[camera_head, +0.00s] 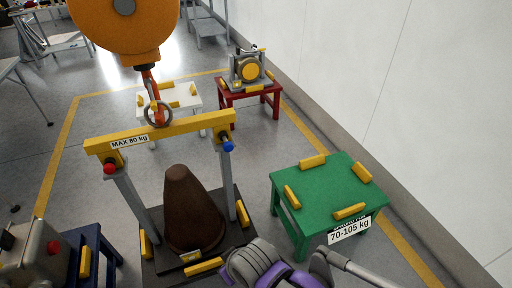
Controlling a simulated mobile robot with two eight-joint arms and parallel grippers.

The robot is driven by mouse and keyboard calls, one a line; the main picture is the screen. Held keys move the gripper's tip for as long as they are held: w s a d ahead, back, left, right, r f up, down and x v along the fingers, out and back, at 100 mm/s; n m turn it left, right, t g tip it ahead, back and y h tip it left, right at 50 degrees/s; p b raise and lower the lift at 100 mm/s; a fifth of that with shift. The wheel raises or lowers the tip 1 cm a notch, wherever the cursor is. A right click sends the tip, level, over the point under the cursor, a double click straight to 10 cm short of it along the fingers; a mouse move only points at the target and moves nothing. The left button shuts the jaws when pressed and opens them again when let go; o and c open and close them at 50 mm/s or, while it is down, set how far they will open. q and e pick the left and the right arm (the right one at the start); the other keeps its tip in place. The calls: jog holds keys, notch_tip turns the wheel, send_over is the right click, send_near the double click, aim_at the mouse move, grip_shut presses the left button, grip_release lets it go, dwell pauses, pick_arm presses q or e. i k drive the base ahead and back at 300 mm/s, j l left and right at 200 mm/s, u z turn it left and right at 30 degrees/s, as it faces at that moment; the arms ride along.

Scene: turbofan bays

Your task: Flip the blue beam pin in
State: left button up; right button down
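The blue beam pin (227,146) is at the right end of the yellow lifting beam (165,133), which is labelled MAX 80 kg. Its blue knob sticks out on the near side, just above the grey right-hand leg (229,185). I cannot tell how far it is seated. A red pin (110,168) sits at the beam's left end. A grey and purple part of my arm shows at the bottom middle, below and apart from the blue pin. No gripper fingertips can be made out, and no left arm shows.
An orange hoist (125,28) holds the beam by a ring (158,113). A brown cone (187,215) stands on a dark base between the legs. A green table (325,185) is at right, a blue one (95,240) at lower left, red (250,91) and white tables behind.

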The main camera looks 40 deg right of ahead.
aim_at(228, 146)
jog(key=i+l+z, duration=0.1)
jog(key=z, duration=1.15)
